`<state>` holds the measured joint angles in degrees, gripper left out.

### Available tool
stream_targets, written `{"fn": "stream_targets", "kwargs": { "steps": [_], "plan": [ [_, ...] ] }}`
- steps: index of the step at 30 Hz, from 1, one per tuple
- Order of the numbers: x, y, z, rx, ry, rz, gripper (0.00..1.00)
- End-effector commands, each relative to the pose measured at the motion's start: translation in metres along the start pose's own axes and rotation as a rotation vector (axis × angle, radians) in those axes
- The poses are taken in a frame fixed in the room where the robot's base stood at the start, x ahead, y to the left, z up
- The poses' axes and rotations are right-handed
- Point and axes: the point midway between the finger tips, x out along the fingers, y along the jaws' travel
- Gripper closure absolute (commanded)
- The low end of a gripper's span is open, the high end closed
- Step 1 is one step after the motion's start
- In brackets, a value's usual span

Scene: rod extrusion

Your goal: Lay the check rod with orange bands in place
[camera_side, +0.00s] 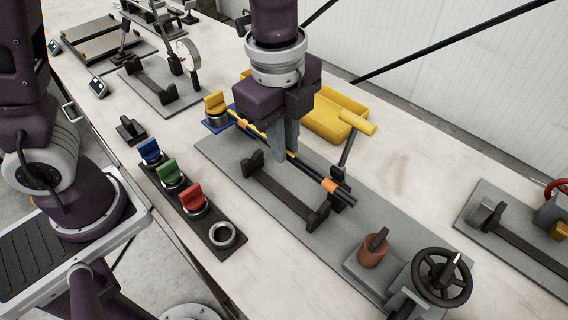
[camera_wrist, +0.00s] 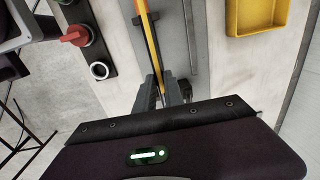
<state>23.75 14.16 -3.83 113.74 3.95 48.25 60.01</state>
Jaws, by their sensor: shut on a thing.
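The check rod (camera_side: 308,171) is dark with orange bands, one near each end. My gripper (camera_side: 284,155) points down and is shut on it near the middle. A yellow stretch shows along its far part, and in the wrist view the rod (camera_wrist: 149,38) runs up from between the fingers, yellow-orange and dark side by side. A dark cradle (camera_side: 285,196) with two upright end supports stands on a grey base plate (camera_side: 225,150). The rod appears above and behind the cradle, roughly parallel to it; I cannot tell the exact height. The fingers hide part of the rod.
A yellow-handled lever (camera_side: 357,123) rises close behind the rod, in front of a yellow tray (camera_side: 325,118). A brown knob (camera_side: 374,250) and a black handwheel (camera_side: 441,277) stand at the plate's near end. Blue, green and red knobs (camera_side: 193,199) sit on a dark strip to the left.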

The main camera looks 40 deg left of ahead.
Motion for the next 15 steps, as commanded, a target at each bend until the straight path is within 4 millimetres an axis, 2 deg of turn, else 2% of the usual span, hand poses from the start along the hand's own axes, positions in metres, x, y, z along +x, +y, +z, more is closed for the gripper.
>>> {"fn": "stream_targets", "kwargs": {
  "steps": [5, 10, 15],
  "plan": [
    [-0.036, -0.004, -0.001, -0.001, 0.003, -0.009, 1.0],
    [-0.085, -0.007, 0.0, -0.001, 0.003, -0.025, 1.0],
    [-0.121, -0.01, -0.001, 0.0, 0.002, -0.035, 1.0]
  ]
}}
